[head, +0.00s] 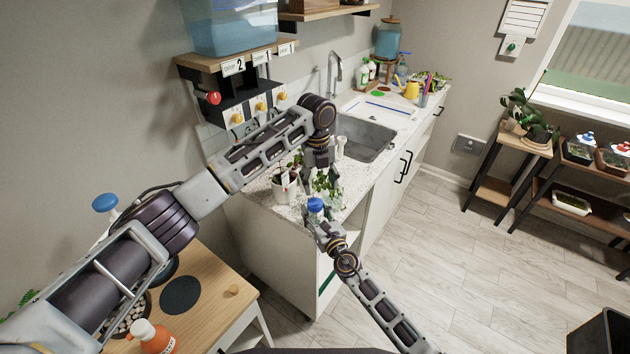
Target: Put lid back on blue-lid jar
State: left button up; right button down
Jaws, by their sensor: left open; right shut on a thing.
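The blue lid (315,205) shows at the front edge of the speckled counter. My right gripper (317,217) reaches up from below and is shut on it. I cannot tell whether a jar is under the lid; the fingers hide that part. My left gripper (321,176) is open, pointing down over the counter just above and behind the lid. A leafy green plant (326,187) stands under and beside my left fingers; its container is mostly hidden.
A white pot (286,187) with a plant stands left of my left gripper. Behind are the sink (363,138) and a tap (334,72). A wooden table (225,290) with an orange bottle (152,338) is at lower left.

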pick_arm(q)
jog(key=n, duration=0.4)
jog(key=shift+a+r, duration=0.1)
jog(key=n, duration=0.3)
jog(key=shift+w+a+n, duration=0.1)
jog(key=shift+a+n, duration=0.05)
jog(key=shift+n, duration=0.25)
jog(key=n, duration=0.3)
jog(key=shift+a+n, duration=0.1)
jog(key=shift+n, duration=0.3)
jog(key=n, duration=0.3)
jog(key=shift+a+n, duration=0.1)
jog(key=shift+n, duration=0.3)
jog(key=n, duration=0.3)
jog(key=shift+a+n, duration=0.1)
jog(key=shift+n, duration=0.3)
jog(key=n, duration=0.4)
jog(key=shift+y, duration=0.3)
jog(key=n, duration=0.3)
jog(key=shift+a+n, duration=0.1)
jog(key=shift+n, duration=2)
